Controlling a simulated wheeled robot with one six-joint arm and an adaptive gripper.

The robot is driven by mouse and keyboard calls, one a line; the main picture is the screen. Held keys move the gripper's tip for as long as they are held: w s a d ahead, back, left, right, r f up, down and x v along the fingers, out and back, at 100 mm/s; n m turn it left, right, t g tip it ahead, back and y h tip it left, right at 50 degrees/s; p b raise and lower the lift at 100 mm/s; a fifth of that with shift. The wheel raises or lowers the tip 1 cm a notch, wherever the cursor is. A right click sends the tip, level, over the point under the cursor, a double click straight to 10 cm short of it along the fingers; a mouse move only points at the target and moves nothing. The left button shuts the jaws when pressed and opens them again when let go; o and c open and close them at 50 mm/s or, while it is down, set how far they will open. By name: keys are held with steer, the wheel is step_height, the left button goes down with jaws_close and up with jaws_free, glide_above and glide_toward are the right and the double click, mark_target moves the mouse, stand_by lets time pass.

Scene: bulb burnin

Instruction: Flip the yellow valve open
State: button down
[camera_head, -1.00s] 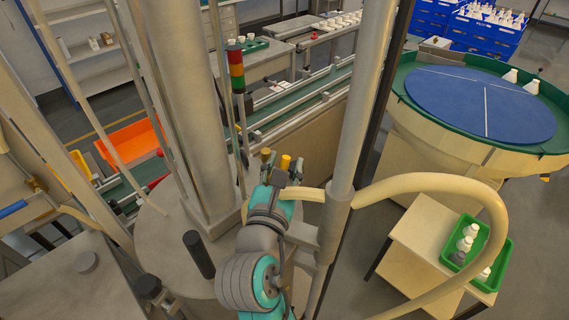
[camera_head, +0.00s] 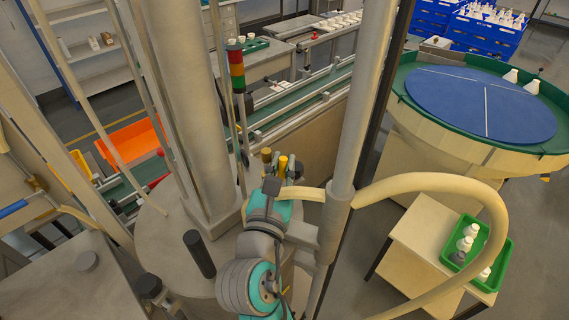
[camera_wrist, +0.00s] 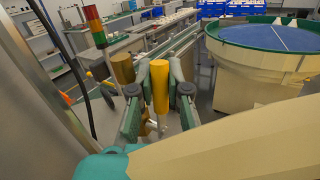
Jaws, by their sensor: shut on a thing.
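In the head view the yellow handle (camera_head: 282,164) stands above my gripper (camera_head: 284,170), just left of the light vertical pole. The lower part of the valve is mostly hidden by my gripper and arm.
A duller, brownish-yellow cylinder (camera_wrist: 122,68) stands close on the left of my gripper. The grey pole (camera_head: 348,130) and a cream hose (camera_head: 440,182) are close on the right. A red, orange and green signal tower (camera_head: 237,70) stands behind, beside the conveyor (camera_head: 290,112).

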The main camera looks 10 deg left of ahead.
steer(key=shift+s+a+n+t, duration=0.4)
steer(key=shift+n+t, duration=0.2)
steer(key=shift+t, duration=0.3)
steer(key=c, duration=1.1)
jaws_free()
steer(key=v, duration=1.2)
steer(key=shift+d+r, duration=0.1)
steer(key=shift+s, duration=0.1)
